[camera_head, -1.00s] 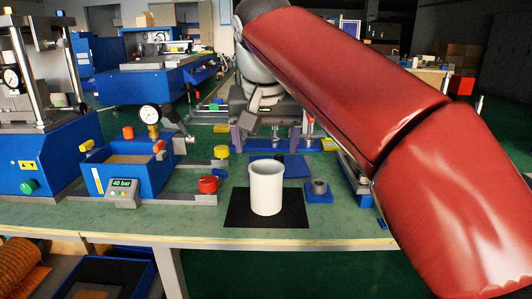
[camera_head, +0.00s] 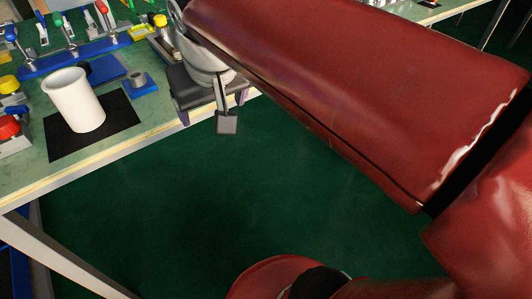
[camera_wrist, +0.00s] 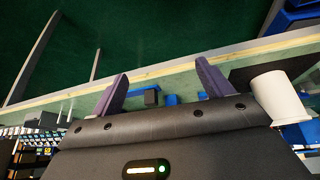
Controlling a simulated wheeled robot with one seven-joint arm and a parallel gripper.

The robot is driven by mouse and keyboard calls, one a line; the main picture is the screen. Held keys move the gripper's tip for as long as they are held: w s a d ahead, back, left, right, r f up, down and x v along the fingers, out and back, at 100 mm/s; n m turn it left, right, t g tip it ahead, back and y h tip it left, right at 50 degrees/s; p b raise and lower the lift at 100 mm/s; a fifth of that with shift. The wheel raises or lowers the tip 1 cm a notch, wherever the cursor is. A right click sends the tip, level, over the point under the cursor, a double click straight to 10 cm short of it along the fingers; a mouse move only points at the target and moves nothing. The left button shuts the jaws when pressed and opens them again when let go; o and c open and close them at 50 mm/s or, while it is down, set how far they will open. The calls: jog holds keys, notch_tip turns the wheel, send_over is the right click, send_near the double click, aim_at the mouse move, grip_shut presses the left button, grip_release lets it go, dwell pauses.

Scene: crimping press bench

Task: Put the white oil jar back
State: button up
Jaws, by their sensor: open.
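The white oil jar (camera_head: 74,100) stands upright on a black mat (camera_head: 118,116) near the front edge of the green bench, at the left of the head view. It also shows tilted at the right of the wrist view (camera_wrist: 279,98), outside my fingers. My gripper (camera_wrist: 162,74) is open, with nothing between its two purple fingers. In the head view my gripper (camera_head: 213,100) hangs by the bench edge, right of the jar and apart from it. Its far finger is partly hidden.
A blue block with a grey ring (camera_head: 138,82) sits right of the jar. Red and yellow knobs (camera_head: 8,127) stand at its left. A blue rack with coloured-handled tools (camera_head: 75,52) lies behind. The green floor (camera_head: 150,210) before the bench is clear.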

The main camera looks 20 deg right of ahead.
jog(key=s+d+f+m, duration=0.1)
jog(key=s+d+f, duration=0.5)
jog(key=f, duration=0.5)
jog(key=shift+s+d+f, duration=0.35)
jog(key=shift+s+d, duration=0.05)
jog(key=shift+s, duration=0.75)
